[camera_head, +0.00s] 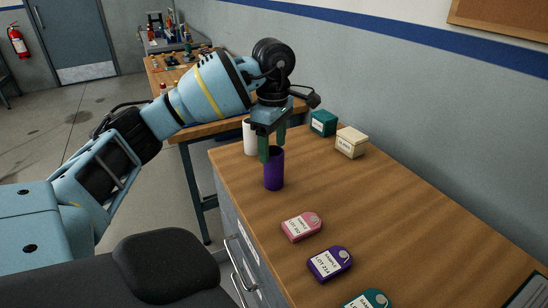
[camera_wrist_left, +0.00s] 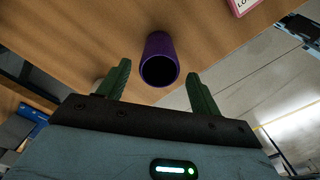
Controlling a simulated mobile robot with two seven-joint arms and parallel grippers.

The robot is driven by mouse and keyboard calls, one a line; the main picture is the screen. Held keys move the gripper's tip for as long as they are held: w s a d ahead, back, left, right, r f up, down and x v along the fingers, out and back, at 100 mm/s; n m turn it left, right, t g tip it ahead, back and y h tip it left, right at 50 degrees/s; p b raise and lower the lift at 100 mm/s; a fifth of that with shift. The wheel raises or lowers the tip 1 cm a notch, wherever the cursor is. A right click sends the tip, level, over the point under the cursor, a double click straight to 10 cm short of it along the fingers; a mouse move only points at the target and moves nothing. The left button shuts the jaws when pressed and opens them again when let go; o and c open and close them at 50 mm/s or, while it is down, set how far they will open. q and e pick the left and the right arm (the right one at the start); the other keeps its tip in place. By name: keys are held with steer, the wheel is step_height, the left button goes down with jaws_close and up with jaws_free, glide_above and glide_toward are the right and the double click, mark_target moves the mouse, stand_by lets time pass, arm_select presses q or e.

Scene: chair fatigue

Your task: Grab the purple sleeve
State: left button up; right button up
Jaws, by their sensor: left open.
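The purple sleeve (camera_head: 274,172) is an upright open tube near the left edge of the wooden table. In the left wrist view the sleeve (camera_wrist_left: 160,56) shows its dark opening, just beyond and between the fingertips. My left gripper (camera_head: 272,142) points down right at the sleeve's top, with green fingers apart. In the left wrist view the left gripper's fingers (camera_wrist_left: 158,76) stand on either side of the sleeve with gaps, and nothing is held. My right gripper is not in view.
A white cylinder (camera_head: 249,137) stands close behind the sleeve. Teal (camera_head: 323,123) and cream (camera_head: 351,142) boxes sit farther back. Pink (camera_head: 301,226), purple (camera_head: 330,263) and teal (camera_head: 368,301) sample tags lie in front. A black chair (camera_head: 165,265) is at the lower left.

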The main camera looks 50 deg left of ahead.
mark_target(273, 160)
arm_select(q)
step_height(273, 160, down, 5)
stand_by(0.3)
steer(key=c, duration=1.1)
steer(key=shift+r, duration=0.1)
steer(key=shift+w+r, duration=0.1)
steer(key=shift+r, duration=0.35)
steer(key=shift+s+d+r, duration=0.15)
steer(key=shift+s+r, duration=0.05)
steer(key=shift+r, duration=0.45)
steer(key=shift+s+d+r, duration=0.1)
steer(key=shift+s+r, duration=0.05)
steer(key=shift+r, duration=0.45)
steer(key=s+d, duration=0.2)
steer(key=s, duration=0.2)
steer(key=s+d+r, duration=0.1)
steer(key=s+d, duration=0.2)
steer(key=s, duration=0.1)
steer(key=s+d+b, duration=0.1)
steer(key=s+d, duration=0.2)
steer(key=s, duration=0.1)
steer(key=shift+s+d+r, duration=0.2)
steer(key=shift+s, duration=0.15)
